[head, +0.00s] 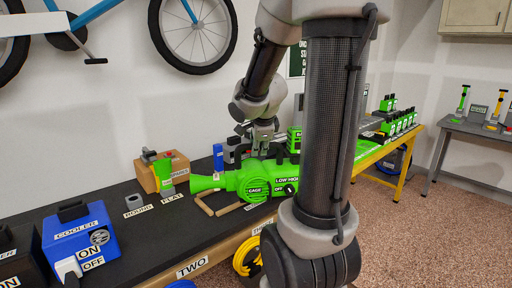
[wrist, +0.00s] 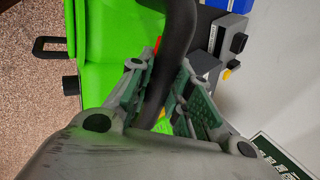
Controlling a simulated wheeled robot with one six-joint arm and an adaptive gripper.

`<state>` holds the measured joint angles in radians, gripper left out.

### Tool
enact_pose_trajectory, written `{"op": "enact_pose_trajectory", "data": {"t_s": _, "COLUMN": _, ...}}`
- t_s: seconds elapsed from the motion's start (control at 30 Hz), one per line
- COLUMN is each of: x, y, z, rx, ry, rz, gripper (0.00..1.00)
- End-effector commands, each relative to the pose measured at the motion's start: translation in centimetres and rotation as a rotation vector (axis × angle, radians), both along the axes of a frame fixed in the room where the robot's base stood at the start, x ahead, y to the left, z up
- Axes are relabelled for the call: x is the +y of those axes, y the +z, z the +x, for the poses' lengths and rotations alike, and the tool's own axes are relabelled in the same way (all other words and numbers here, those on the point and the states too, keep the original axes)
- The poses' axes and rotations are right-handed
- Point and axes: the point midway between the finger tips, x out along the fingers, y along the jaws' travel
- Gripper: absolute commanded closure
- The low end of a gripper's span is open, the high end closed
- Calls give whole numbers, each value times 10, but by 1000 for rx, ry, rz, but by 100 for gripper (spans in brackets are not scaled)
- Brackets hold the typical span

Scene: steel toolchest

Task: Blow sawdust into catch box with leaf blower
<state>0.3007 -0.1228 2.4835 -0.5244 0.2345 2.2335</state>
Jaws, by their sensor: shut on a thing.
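The green leaf blower (head: 252,182) lies on the black bench, its flared nozzle (head: 205,183) facing left. Its labels read CAGE, OFF and LOW/HIGH. My gripper (head: 263,143) is above the blower's body, partly hidden by my arm in the head view. In the wrist view my gripper (wrist: 165,95) is shut around the dark curved handle (wrist: 178,45), with the green body (wrist: 105,45) beside it. I cannot make out sawdust or a box that I can be sure is the catch box.
Green tools (head: 398,122) stand at the far right end. Some dark bench surface (head: 130,230) is bare.

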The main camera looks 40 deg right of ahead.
Motion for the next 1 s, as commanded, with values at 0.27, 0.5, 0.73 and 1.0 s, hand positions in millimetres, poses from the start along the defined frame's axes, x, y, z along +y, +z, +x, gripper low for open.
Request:
{"op": "enact_pose_trajectory", "data": {"t_s": 0.27, "x": -9, "y": 5, "z": -15, "rx": -8, "ry": 0, "rz": -2, "gripper": 100}}
{"op": "enact_pose_trajectory", "data": {"t_s": 0.5, "x": -17, "y": 7, "z": -30, "rx": -6, "ry": -1, "rz": -3, "gripper": 100}}
{"op": "enact_pose_trajectory", "data": {"t_s": 0.73, "x": -24, "y": 9, "z": -44, "rx": -7, "ry": -1, "rz": -3, "gripper": 100}}
{"op": "enact_pose_trajectory", "data": {"t_s": 1.0, "x": -32, "y": 11, "z": -59, "rx": -6, "ry": -1, "rz": -4, "gripper": 100}}
